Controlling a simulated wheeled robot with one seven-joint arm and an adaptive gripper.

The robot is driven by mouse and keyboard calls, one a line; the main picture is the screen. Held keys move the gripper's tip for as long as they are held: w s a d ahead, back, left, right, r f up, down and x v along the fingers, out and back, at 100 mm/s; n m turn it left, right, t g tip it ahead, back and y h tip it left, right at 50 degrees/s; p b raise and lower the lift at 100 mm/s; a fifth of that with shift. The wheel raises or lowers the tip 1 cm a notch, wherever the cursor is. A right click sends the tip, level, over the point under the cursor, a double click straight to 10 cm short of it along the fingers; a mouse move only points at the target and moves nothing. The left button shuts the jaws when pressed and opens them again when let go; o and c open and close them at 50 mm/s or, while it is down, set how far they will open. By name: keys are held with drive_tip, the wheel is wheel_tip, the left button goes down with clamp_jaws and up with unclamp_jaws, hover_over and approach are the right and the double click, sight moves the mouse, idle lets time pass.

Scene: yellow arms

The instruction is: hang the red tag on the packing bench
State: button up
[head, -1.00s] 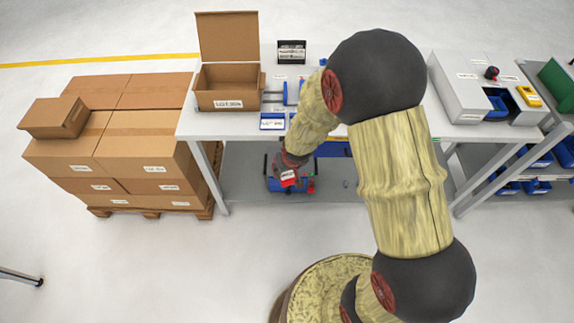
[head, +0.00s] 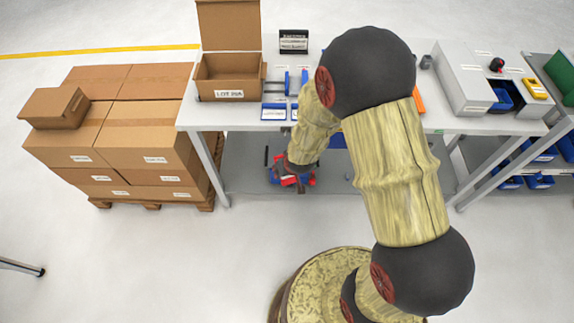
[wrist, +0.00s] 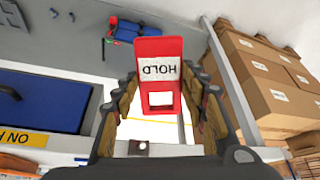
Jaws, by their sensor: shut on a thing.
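The red tag (wrist: 158,50) has a white panel reading HOLD, upside down in the wrist view, and a square hole near its lower end. My gripper (wrist: 160,105) is shut on it, with a finger on each side. In the head view my gripper (head: 289,166) is in front of the packing bench (head: 217,119), below the top's front edge. I cannot make out the tag clearly there. A small bright fitting (wrist: 139,147) shows between the fingers in the wrist view; I cannot tell what it is.
Stacked cartons (head: 140,145) stand on a pallet left of the bench. An open box (head: 228,78) is on the bench top. A blue drawer front (wrist: 42,98) is left of the tag in the wrist view. Red and blue items (wrist: 127,31) lie beyond it. The floor in front is clear.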

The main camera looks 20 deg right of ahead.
wheel_tip(320, 180, down, 16)
drive_tip(key=s+a+t+b, duration=0.1)
drive_tip(key=s+t+b, duration=0.1)
drive_tip(key=t+b, duration=0.5)
drive_tip(key=w+r+t, duration=0.1)
drive_tip(key=r+t, duration=0.1)
drive_tip(key=r, duration=0.4)
drive_tip(key=w+d+r+t+b, duration=0.1)
drive_tip(key=r+t, duration=0.1)
drive_tip(key=r, duration=0.3)
drive_tip(key=w+r+m+t+h, duration=0.1)
drive_tip(key=r, duration=0.5)
drive_tip(key=shift+w+d+r+t+b, duration=0.3)
drive_tip(key=shift+t, duration=0.1)
drive_tip(key=w+d+f+b, duration=0.1)
drive_tip(key=w+d+f, duration=0.1)
drive_tip(key=w, duration=0.7)
drive_tip(key=shift+d, duration=0.45)
drive_tip(key=o, duration=1.2)
